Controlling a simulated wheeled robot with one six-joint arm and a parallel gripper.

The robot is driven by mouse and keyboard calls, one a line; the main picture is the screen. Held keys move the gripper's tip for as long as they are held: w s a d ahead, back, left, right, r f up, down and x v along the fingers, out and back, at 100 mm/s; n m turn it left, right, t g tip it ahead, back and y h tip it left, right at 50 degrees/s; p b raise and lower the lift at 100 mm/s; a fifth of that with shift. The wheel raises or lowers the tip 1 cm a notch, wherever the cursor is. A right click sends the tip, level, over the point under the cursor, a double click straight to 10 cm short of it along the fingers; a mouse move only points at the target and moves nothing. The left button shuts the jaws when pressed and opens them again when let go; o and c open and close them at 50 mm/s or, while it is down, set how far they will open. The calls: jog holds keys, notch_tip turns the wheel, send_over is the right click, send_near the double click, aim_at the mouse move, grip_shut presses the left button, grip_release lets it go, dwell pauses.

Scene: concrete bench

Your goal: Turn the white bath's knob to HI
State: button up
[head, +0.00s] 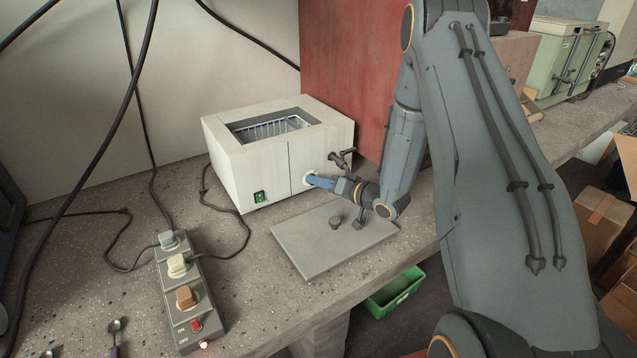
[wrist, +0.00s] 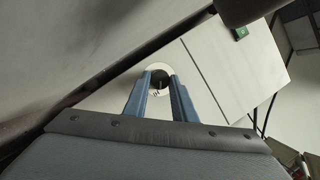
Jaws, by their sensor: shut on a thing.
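The white bath (head: 245,165) stands on the bench against the back wall, with an open top and a wire rack inside. A green switch (head: 259,197) is on its front and also shows in the wrist view (wrist: 241,33). My gripper (head: 312,181) is at the right part of the bath's front. In the wrist view my two blue fingers (wrist: 160,88) are closed on the dark round knob (wrist: 159,77), which sits on a pale round dial plate (wrist: 153,68). Small marks show on the knob, but I cannot read its setting. My fingers hide most of the knob in the head view.
A grey lid (head: 310,246) with a brown knob lies in front of the bath. A power strip (head: 187,302) with plugs and a lit red light lies at the left, with cables around it. A green crate (head: 396,292) is below the bench.

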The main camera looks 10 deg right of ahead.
jog(key=shift+m, duration=0.3)
dwell(0.4)
jog(key=o, duration=1)
jog(key=shift+o, duration=0.2)
jog(key=shift+s, duration=0.1)
jog(key=b+v, duration=0.1)
jog(key=v, duration=0.6)
jog(key=shift+s+d, duration=0.2)
jog(key=shift+d, duration=0.05)
